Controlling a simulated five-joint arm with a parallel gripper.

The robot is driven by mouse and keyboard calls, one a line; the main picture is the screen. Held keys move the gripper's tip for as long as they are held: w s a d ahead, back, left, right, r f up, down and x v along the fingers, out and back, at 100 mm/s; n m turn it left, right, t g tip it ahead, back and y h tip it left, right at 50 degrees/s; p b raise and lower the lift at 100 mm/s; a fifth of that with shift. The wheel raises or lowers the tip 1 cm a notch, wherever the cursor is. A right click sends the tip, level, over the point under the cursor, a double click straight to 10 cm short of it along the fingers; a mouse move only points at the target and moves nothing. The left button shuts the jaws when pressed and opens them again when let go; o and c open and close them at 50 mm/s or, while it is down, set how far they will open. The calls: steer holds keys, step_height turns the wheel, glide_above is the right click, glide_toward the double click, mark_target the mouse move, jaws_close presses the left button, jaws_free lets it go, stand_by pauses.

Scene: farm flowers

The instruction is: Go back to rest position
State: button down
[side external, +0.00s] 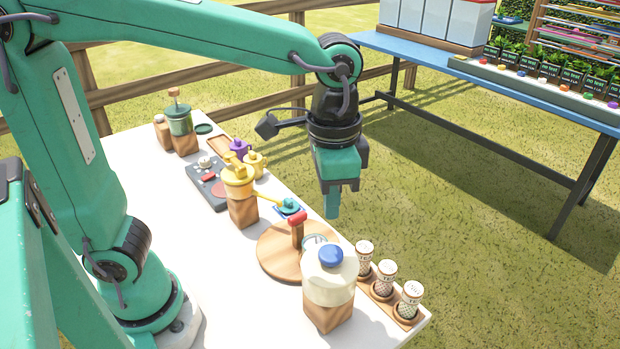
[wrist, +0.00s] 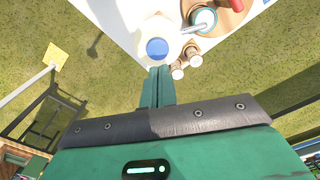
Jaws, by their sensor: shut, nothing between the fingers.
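My gripper (side external: 332,205) hangs in the air past the far edge of the white table (side external: 190,285) in the side view, pointing down. Its green fingers are pressed together with nothing between them. The shut fingers also show in the wrist view (wrist: 156,88), pointing toward the table edge. Below and to its left in the side view is a round wooden board (side external: 275,265) with a red-topped handle. A cream jar with a blue lid (side external: 330,257) stands on a wooden block in front of it. The gripper touches none of these.
Several patterned cups (side external: 386,275) stand in a wooden rack at the table's right end. A yellow dispenser (side external: 238,180), a dark scale-like device (side external: 205,185) and a green jar (side external: 180,120) stand further left. A blue table (side external: 480,75) is behind. Grass lies below my gripper.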

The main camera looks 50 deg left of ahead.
steer(key=s+a+n+t, duration=0.2)
steer(key=s+a+n, duration=0.1)
steer(key=a, duration=0.5)
steer(key=s+a+n+t, duration=0.2)
steer(key=s+a+t, duration=0.1)
steer(key=a, duration=0.5)
steer(key=shift+a+f+n, duration=0.15)
steer(key=shift+f+n, duration=0.25)
steer(key=shift+f, duration=0.05)
